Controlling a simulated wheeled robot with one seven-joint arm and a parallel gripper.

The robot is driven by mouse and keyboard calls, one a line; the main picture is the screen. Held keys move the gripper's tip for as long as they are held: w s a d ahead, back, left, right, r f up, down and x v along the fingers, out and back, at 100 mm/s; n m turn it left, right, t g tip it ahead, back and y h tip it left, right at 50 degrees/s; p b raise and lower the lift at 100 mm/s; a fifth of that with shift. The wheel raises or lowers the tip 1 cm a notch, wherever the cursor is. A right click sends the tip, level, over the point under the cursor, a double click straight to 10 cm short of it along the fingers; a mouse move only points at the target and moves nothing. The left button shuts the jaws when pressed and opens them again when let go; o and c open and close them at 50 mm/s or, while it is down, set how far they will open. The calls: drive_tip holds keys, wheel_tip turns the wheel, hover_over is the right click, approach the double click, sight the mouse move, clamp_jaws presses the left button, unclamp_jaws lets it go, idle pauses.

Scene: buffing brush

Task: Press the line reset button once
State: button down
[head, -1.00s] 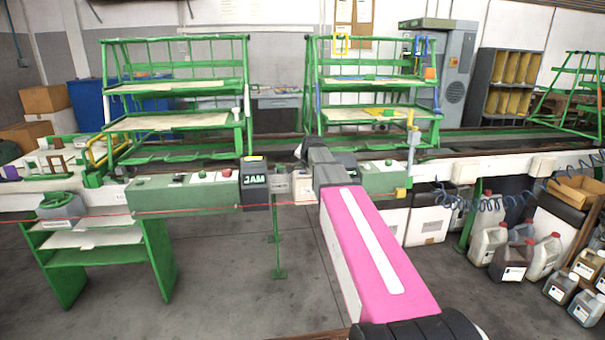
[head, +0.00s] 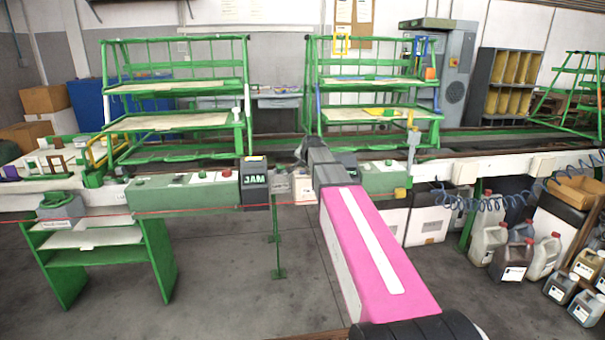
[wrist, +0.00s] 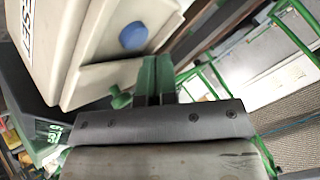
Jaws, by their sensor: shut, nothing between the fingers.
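A round blue button (wrist: 133,35) sits on the face of a cream box (wrist: 95,50) in the wrist view. Dark letters at the box's left edge are cut off; I can read about "SE". My gripper (wrist: 157,65) is shut and empty, its fingers just below and to the right of the button in the picture. I see no clear contact with the button. In the head view my gripper (head: 302,150) is small and dark at the end of my arm, above the bench rail by the JAM box. The blue button cannot be made out in the head view.
The dark JAM box (head: 254,185) stands left of my gripper. A green-grey control panel (head: 185,192) with small buttons lies further left. Green racks (head: 180,95) stand behind. Jugs (head: 515,255) are on the floor at right.

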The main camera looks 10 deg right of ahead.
sight(304, 172)
drive_tip(key=shift+f, duration=0.15)
idle(0.3)
drive_tip(key=shift+f, duration=0.25)
drive_tip(key=shift+f, duration=0.45)
idle(0.8)
drive_tip(key=shift+r, duration=0.85)
drive_tip(key=shift+r, duration=0.15)
drive_tip(key=shift+r, duration=2.4)
